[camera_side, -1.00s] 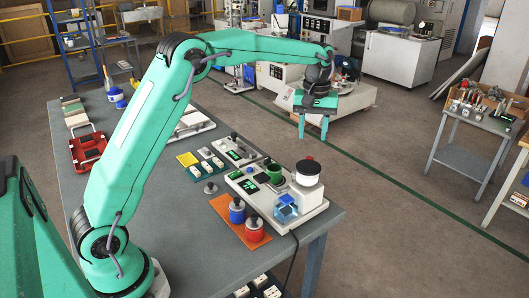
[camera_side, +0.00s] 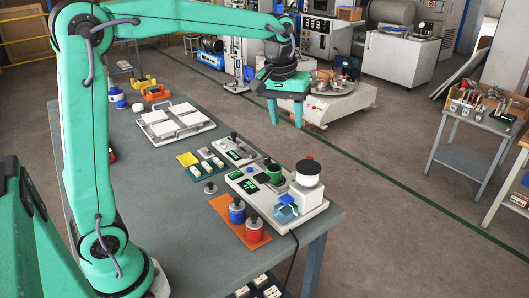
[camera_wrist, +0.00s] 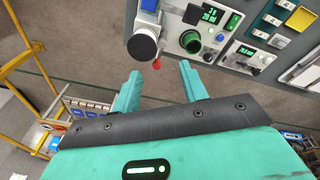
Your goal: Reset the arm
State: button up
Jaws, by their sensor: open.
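My gripper (camera_side: 286,114) is teal and hangs from the raised arm beyond the far edge of the workbench, high above floor level. Its two fingers point down, apart and empty. In the wrist view, the fingers (camera_wrist: 158,88) also show spread with nothing between them. The grey workbench (camera_side: 190,250) stands below and to the left. A testing instrument (camera_side: 312,208) with a green knob and a display sits at its right end, and also shows in the wrist view (camera_wrist: 208,50). My gripper touches nothing.
A blue weight (camera_side: 237,212) and a red weight (camera_side: 254,230) stand on an orange mat (camera_side: 224,206). A white tray of pale tiles (camera_side: 176,121) lies farther back on the bench. A tool cart (camera_side: 468,135) is at right.

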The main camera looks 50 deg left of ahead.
jog(key=s+f+m+t, duration=0.1)
jog(key=s+m, duration=0.2)
jog(key=s, duration=0.8)
jog(key=s+d+f+m+t, duration=0.1)
jog(key=s+f+m+t, duration=0.1)
jog(key=s, duration=0.9)
jog(key=shift+f+m+t, duration=0.15)
jog(key=shift+m+t, duration=0.15)
jog(key=shift+m, duration=0.1)
